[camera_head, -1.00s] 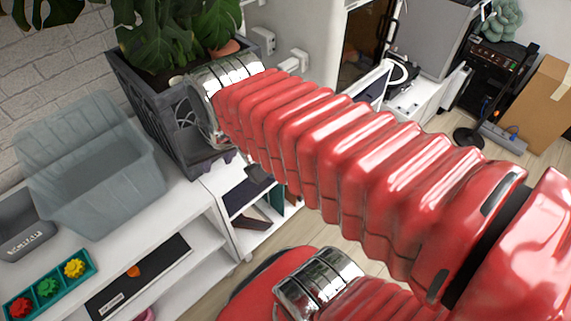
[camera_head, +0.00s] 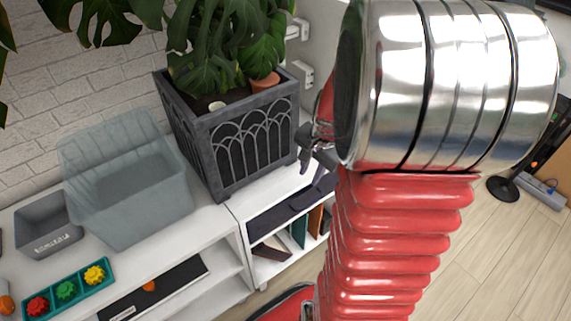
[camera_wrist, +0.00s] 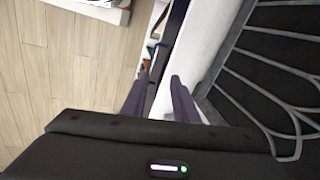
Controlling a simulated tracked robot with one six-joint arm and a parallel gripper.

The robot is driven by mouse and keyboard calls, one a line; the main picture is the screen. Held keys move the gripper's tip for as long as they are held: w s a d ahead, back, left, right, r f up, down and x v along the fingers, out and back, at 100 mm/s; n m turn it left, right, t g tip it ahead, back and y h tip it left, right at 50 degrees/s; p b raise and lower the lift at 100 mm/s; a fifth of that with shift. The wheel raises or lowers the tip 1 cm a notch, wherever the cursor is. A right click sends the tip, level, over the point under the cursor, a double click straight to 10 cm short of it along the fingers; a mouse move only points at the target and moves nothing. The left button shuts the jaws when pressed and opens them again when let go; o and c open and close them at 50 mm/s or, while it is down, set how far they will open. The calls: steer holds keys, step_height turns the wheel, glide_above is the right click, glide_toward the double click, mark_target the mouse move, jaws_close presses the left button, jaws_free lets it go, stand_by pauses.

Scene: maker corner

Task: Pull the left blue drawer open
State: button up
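A dark navy drawer front (camera_head: 275,220) shows in the head view, in the white shelf unit below the planter. Its handle is not clear, and I cannot tell whether it is shut. A dark blue strip (camera_wrist: 176,22) beyond my fingers in the wrist view looks like part of it. My gripper (camera_head: 308,158) is beside the planter's right side, above the shelf unit, and partly hidden by my arm. In the wrist view my gripper (camera_wrist: 158,92) has its two fingers apart with nothing between them.
A dark planter (camera_head: 235,145) with a leafy plant stands on the white shelf unit (camera_head: 232,208), close to my gripper. A translucent bin (camera_head: 130,205), a grey box (camera_head: 48,225) and a teal tray (camera_head: 66,291) stand left. Wooden floor (camera_wrist: 50,75) is free.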

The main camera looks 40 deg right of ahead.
mark_target(310, 202)
steer(key=shift+m, duration=0.9)
steer(key=d+f, duration=0.1)
steer(key=s+d+f, duration=0.1)
steer(key=d+f, duration=0.1)
steer(key=shift+d, duration=0.1)
steer(key=shift+f, duration=0.1)
steer(key=shift+x, duration=6.85)
steer(key=shift+s, duration=0.1)
steer(key=shift+c, duration=0.6)
jaws_close()
